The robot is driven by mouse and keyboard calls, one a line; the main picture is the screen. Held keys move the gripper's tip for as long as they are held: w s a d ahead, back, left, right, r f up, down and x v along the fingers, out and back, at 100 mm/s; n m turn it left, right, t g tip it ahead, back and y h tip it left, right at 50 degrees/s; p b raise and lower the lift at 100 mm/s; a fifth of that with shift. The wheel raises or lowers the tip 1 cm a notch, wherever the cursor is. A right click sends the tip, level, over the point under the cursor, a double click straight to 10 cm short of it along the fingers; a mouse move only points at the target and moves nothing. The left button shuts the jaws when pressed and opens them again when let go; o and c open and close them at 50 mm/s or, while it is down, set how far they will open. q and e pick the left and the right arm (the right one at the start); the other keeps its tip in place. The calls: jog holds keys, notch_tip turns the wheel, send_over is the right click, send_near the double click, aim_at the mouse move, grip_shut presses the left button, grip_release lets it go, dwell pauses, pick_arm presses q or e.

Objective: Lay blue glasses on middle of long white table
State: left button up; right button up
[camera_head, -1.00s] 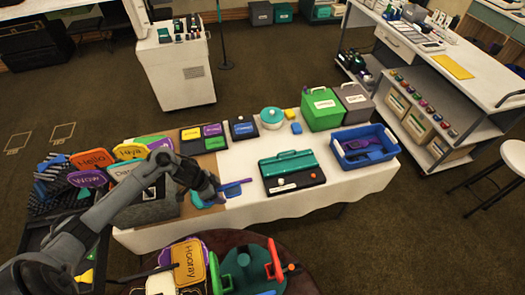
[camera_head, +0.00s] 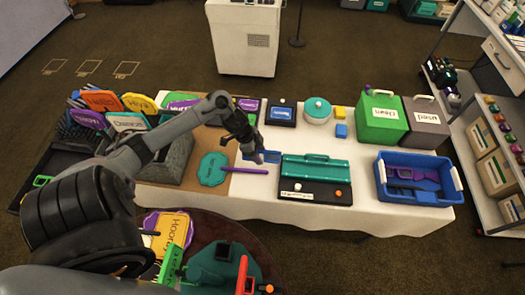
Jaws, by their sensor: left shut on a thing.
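The long white table (camera_head: 262,204) runs across the view under a white cloth. My left gripper (camera_head: 262,152) is over the table's middle, left of the teal case. It is shut on a small blue thing, seemingly the blue glasses (camera_head: 272,156), which shows at its fingertips. The gripper hides part of them, and I cannot tell whether they touch the cloth. My right gripper is not in view.
A teal sign (camera_head: 212,170) with a purple stick lies just left of the gripper. The teal-and-black case (camera_head: 315,190) lies to the right. A blue tub (camera_head: 448,196) with purple and blue items, green box (camera_head: 381,120) and grey box (camera_head: 426,122) stand farther right.

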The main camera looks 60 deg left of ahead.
pick_arm(q)
jog(key=w+a+f, duration=0.1)
jog(key=w+a+f+b, duration=0.1)
jog(key=a, duration=0.1)
jog(key=w+a+f, duration=0.1)
jog(key=a, duration=0.1)
jog(key=shift+w+a+f+b, duration=0.1)
jog(key=shift+a+f+b, duration=0.1)
jog(key=shift+f+b, duration=0.85)
jog(key=shift+f, duration=1.4)
jog(key=shift+f, duration=0.1)
jog(key=o, duration=1)
jog(key=shift+o, duration=0.2)
